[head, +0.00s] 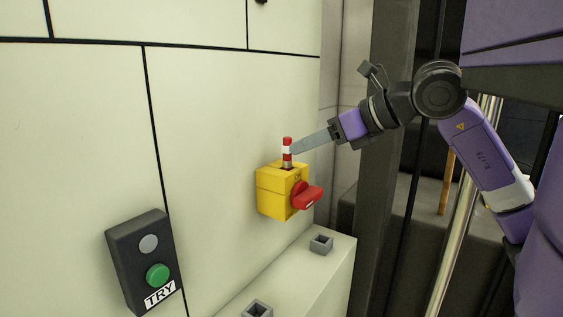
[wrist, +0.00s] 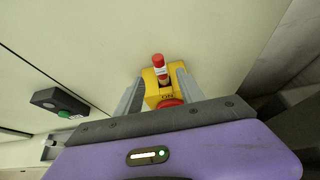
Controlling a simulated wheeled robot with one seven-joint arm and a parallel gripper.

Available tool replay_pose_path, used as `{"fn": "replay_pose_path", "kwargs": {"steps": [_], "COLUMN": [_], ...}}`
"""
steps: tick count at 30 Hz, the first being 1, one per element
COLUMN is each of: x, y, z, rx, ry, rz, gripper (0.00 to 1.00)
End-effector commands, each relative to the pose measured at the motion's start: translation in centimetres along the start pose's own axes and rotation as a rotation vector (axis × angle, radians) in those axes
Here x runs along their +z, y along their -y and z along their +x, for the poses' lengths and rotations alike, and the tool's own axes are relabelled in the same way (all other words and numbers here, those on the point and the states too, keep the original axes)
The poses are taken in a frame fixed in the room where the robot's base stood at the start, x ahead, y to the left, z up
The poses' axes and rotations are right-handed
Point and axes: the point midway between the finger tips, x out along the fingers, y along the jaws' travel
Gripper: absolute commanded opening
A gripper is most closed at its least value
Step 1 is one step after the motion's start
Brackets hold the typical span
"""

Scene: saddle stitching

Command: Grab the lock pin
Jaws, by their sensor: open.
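The lock pin (head: 287,142), banded red and white, stands upright in the top of a yellow switch box (head: 270,190) fixed to the pale wall. My gripper (head: 297,147) is open, its fingers reaching from the right to the pin's side. In the wrist view the pin (wrist: 159,67) shows in the gap between the two spread finger ends of my gripper (wrist: 158,74). Whether the tips are around the pin or just short of it, I cannot tell. The fingers hold nothing.
A red rotary handle (head: 307,196) sticks out of the box's front below the pin. A black panel (head: 128,252) with a grey and a green button is at lower left. A pale ledge (head: 290,275) with square grey sockets lies below the box.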

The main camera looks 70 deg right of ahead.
Motion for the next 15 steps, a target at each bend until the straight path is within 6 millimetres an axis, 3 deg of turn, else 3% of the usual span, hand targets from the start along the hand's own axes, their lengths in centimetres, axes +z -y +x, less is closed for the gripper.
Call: {"fn": "replay_pose_path", "kwargs": {"steps": [15], "x": [0.5], "y": [0.1], "z": [6.1], "rx": [0.005], "ry": [0.002], "rz": [-0.001], "gripper": [0.45]}}
